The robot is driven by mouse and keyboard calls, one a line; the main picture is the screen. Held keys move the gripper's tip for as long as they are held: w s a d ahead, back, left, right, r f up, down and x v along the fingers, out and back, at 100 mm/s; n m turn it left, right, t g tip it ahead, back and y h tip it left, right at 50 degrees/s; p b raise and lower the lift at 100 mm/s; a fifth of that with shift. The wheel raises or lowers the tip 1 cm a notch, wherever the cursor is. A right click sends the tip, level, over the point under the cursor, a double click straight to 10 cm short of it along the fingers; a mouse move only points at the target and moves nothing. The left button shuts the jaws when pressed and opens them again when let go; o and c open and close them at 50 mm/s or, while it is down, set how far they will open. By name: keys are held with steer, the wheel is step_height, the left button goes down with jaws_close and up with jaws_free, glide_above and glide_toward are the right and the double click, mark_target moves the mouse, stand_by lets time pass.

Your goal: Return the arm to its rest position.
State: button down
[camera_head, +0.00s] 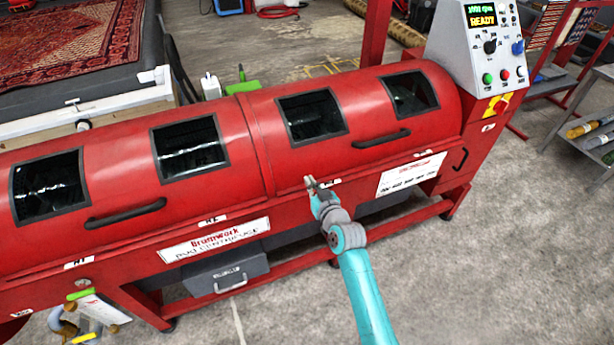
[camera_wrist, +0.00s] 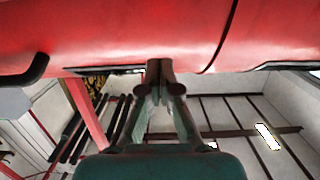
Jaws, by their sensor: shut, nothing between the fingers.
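My gripper (camera_head: 310,184) is at the end of my teal and grey arm, in front of the red centrifuge (camera_head: 250,170) near the middle of its long front. It is shut and holds nothing. In the wrist view my gripper (camera_wrist: 160,92) shows its fingers together, close to the red drum housing (camera_wrist: 130,35). Whether the fingertips touch the housing I cannot tell. My arm reaches up from the bottom of the head view.
The control panel (camera_head: 480,45) at the right reads READY. Two black handles (camera_head: 380,138) (camera_head: 125,214) stick out from the lids. A grey drawer box (camera_head: 226,274) hangs below. A patterned rug (camera_head: 70,40) lies at the upper left. Concrete floor at the lower right is clear.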

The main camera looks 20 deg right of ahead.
steer(key=s+a+f+h, duration=0.1)
steer(key=s+f, duration=0.2)
steer(key=s, duration=1.3)
steer(key=s+a+f, duration=0.2)
steer(key=s+f, duration=0.2)
steer(key=s, duration=1.2)
steer(key=s+r, duration=0.4)
steer(key=s, duration=0.3)
steer(key=s+a+r+g, duration=0.1)
steer(key=s+r, duration=0.3)
steer(key=s, duration=0.4)
steer(key=s+r, duration=0.5)
steer(key=s, duration=0.2)
steer(key=shift+s+a, duration=0.25)
steer(key=shift+s, duration=0.1)
